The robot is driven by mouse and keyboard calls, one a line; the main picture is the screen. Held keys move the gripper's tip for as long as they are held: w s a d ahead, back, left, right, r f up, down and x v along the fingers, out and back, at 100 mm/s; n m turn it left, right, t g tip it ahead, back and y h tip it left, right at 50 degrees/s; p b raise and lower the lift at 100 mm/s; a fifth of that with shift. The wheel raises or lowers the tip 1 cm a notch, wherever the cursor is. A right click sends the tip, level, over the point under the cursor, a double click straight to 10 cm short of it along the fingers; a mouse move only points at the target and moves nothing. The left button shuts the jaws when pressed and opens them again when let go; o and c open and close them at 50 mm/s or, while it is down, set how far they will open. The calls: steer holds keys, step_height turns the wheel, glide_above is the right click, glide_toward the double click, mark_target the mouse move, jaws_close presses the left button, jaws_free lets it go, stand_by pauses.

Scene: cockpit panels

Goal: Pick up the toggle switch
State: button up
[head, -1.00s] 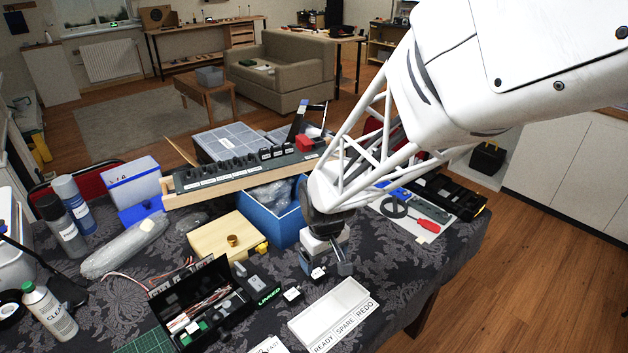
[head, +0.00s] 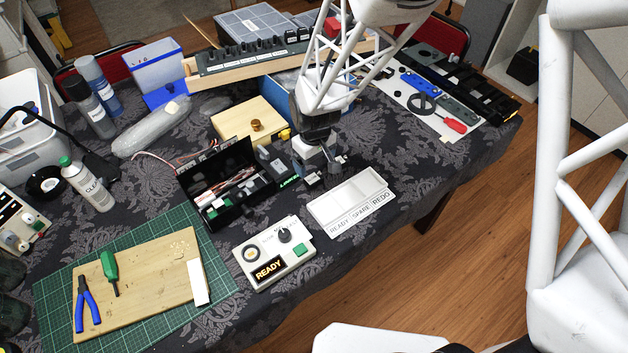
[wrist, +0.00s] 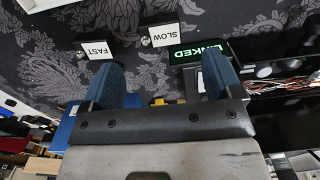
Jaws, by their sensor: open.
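My gripper (head: 334,163) is open and points down over the table, behind the labelled tray. In the wrist view its two blue fingers (wrist: 162,82) stand apart with nothing held between them. Two small dark pieces with white tags lie on the cloth beyond the fingertips: one tagged SLOW (wrist: 160,36) and one tagged FAST (wrist: 97,49). Neither is touched by the fingers. In the head view the gripper partly hides this spot.
A white tray (head: 319,210) marked READY, SPARE, REDO lies in front of the gripper. Left of the gripper are a green LINKED sign (wrist: 198,53) and an open black box (head: 187,186) with wires. A READY panel (head: 296,262) sits nearer. A blue bin (head: 273,89) stands behind.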

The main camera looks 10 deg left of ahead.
mark_target(314, 177)
steer(key=shift+f, duration=1.15)
steer(key=shift+f, duration=0.1)
steer(key=shift+a+f, duration=0.1)
steer(key=shift+f, duration=2.4)
steer(key=shift+c, duration=0.3)
steer(key=c, duration=1)
steer(key=shift+r, duration=0.15)
